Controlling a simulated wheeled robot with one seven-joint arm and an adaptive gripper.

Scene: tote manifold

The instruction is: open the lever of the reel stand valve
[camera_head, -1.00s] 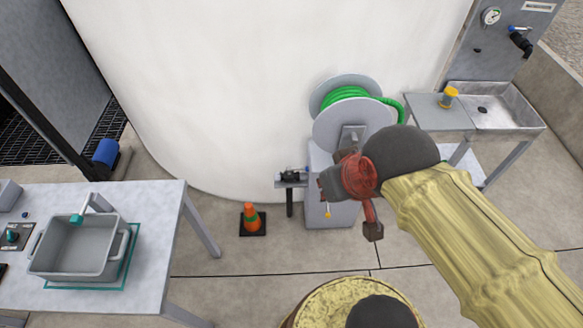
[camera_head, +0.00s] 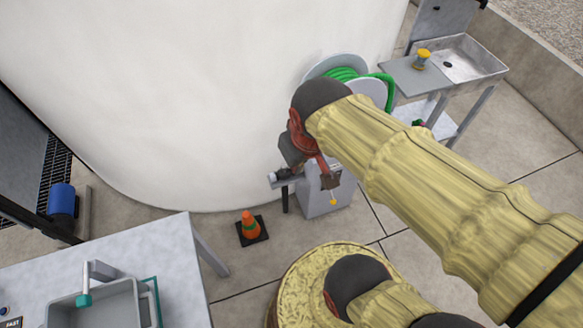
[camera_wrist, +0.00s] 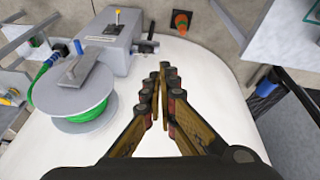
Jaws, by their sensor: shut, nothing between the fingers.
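The reel stand (camera_head: 322,197) is a grey box beside the white tank, with a reel of green hose on top. In the wrist view the stand (camera_wrist: 112,58) is at upper left, with a dark plate and a yellow-tipped lever (camera_wrist: 117,14) on one face. In the head view the lever's yellow tip (camera_head: 333,203) shows just below my gripper (camera_head: 329,181); the rest of the valve is mostly hidden. My gripper's fingers (camera_wrist: 163,70) are closed together and empty. In the wrist view they are apart from the lever, to its lower right.
A table with a grey tote (camera_head: 95,310) is at lower left, a sink bench (camera_head: 455,62) at upper right.

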